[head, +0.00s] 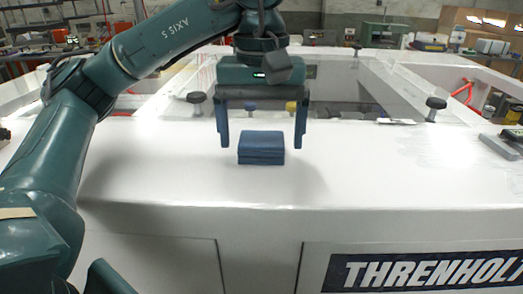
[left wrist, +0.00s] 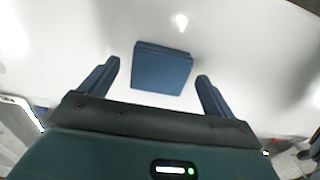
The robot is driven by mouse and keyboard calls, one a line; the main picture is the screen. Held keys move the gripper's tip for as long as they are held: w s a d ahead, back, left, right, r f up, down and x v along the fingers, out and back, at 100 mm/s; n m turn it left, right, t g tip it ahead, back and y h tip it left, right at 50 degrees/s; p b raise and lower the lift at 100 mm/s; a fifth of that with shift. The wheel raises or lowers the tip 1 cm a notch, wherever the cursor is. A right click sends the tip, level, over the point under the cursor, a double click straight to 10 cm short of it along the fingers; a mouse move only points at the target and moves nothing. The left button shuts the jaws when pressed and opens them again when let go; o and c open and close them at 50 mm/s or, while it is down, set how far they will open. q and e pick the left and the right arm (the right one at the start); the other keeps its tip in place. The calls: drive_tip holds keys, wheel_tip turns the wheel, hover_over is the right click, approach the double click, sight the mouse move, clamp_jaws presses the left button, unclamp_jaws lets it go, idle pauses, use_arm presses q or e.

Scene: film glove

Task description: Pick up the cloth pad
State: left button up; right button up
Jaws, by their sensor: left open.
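The cloth pad (head: 261,149) is a small blue folded block lying on the white worktop (head: 400,180). My left gripper (head: 262,143) is open, pointing down, with one finger on each side of the pad in the head view and a gap on both sides. In the left wrist view the pad (left wrist: 161,69) lies ahead of and between the two open fingertips of my left gripper (left wrist: 157,72). Nothing is held. I see no contact between fingers and pad. My right gripper is in neither view.
Black knobs stand at the worktop's back, one on the left (head: 197,98) and one on the right (head: 436,103). A grey flat object (head: 498,146) lies at the right. The worktop around the pad is clear. Recessed white bays lie behind it.

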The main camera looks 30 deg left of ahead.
sight(262, 138)
use_arm(q)
drive_tip(key=shift+c, duration=0.7)
drive_tip(key=c, duration=0.9)
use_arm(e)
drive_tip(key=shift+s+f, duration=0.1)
use_arm(q)
drive_tip(key=shift+r+p, duration=0.3)
drive_tip(key=shift+r, duration=0.25)
wheel_tip(262, 138, up, 9)
drive_tip(key=p, duration=0.3)
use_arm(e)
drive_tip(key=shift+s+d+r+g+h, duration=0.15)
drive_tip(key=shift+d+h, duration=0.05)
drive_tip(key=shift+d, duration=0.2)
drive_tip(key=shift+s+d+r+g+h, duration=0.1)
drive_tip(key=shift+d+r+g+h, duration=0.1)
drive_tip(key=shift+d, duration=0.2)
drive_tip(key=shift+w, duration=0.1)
